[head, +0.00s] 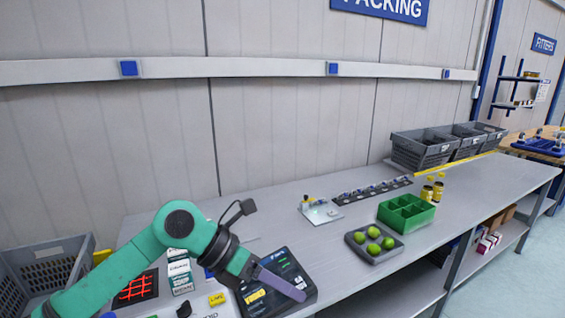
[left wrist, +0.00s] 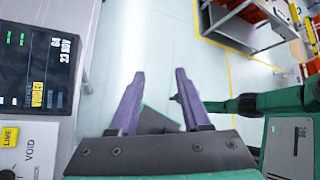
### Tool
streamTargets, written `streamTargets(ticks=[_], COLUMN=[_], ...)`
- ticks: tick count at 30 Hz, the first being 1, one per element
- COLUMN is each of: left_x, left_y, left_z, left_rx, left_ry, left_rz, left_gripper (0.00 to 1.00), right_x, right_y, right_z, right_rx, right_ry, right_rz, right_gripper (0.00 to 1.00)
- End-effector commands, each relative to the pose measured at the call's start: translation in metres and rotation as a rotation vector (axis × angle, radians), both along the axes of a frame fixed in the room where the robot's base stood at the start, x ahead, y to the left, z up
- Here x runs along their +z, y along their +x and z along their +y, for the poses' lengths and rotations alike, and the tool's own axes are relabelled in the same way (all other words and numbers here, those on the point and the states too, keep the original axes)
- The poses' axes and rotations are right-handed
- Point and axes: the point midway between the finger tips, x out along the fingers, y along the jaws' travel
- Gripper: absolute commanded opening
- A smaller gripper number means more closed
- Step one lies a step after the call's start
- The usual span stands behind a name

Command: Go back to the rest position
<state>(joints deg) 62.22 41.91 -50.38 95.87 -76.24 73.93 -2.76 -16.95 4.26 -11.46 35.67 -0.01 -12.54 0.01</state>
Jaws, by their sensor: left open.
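My left gripper (head: 281,284) reaches in from the left in the head view, above a dark display device (head: 300,273) on the bench. Its purple fingers stand apart with nothing between them in the left wrist view (left wrist: 160,76), pointing out over the floor beyond the bench edge. The device shows at the left of that view (left wrist: 38,55). My other arm (left wrist: 280,100) shows at the right of the wrist view, green and black; its end is partly behind a left finger, so its jaw state is unclear. It is outside the head view.
Along the bench are a grey tray of green balls (head: 359,250), a green divided box (head: 406,228), yellow-lidded jars (head: 427,192) and grey bins (head: 424,160). A grey crate (head: 45,268) stands at left. Open floor (left wrist: 150,25) lies beyond the bench edge.

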Motion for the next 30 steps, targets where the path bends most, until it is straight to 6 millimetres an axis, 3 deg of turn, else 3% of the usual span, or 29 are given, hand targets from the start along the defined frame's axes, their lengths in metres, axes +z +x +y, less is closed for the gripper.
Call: streamTargets(ticks=[1,3,5,6,8,10,11,13,16,18,21,23,24,30], left_x=[0.013,0.051,0.091,0.115,0.137,0.133,0.121,0.08,0.003,-0.054,-0.125,-0.157,-0.175,-0.239], left_y=[-0.01,-0.018,-0.014,-0.003,0.022,0.058,0.072,0.093,0.098,0.085,0.05,0.027,0.01,-0.07], left_z=[-0.027,-0.058,-0.066,-0.059,-0.031,0.02,0.044,0.093,0.149,0.179,0.206,0.215,0.22,0.231], left_rx=[-0.001,0.051,0.149,0.246,0.433,0.707,0.832,1.115,1.51,1.781,2.121,2.288,-2.328,-2.297], left_ry=[-0.162,-0.461,-0.749,-0.938,-1.195,-1.447,-1.531,-1.664,-1.747,-1.747,-1.681,-1.62,1.535,1.075], left_rz=[0.029,0.092,0.182,0.26,0.393,0.57,0.645,0.802,1.006,1.133,1.283,1.352,-1.358,-1.265], left_gripper=[0.47,0.47,0.47,0.47,0.47,0.47,0.47,0.47,0.47,0.47,0.47,0.47,0.47,0.47], right_x=[0.0,-0.001,-0.001,-0.001,0.0,0.0,0.0,0.0,0.0,0.0,0.0,0.0,0.0,0.0], right_y=[-0.003,-0.006,-0.006,-0.006,-0.006,-0.006,-0.006,-0.005,-0.005,-0.005,-0.005,-0.005,-0.005,-0.005], right_z=[0.0,0.0,-0.001,-0.001,-0.002,-0.003,-0.003,-0.004,-0.005,-0.005,-0.005,-0.005,-0.005,-0.005], right_rx=[0.0,0.0,0.0,0.001,0.001,0.001,0.002,0.001,0.002,0.002,0.002,0.002,0.002,0.002], right_ry=[0.0,-0.001,-0.001,-0.002,-0.002,-0.004,-0.004,-0.006,-0.007,-0.007,-0.007,-0.007,-0.008,-0.008], right_rz=[0.004,0.009,0.01,0.01,0.01,0.009,0.009,0.01,0.01,0.01,0.01,0.009,0.008,0.008], right_gripper=[0.0,0.0,0.0,0.0,0.0,0.0,0.0,0.0,0.0,0.0,0.0,0.0,0.0,0.0])
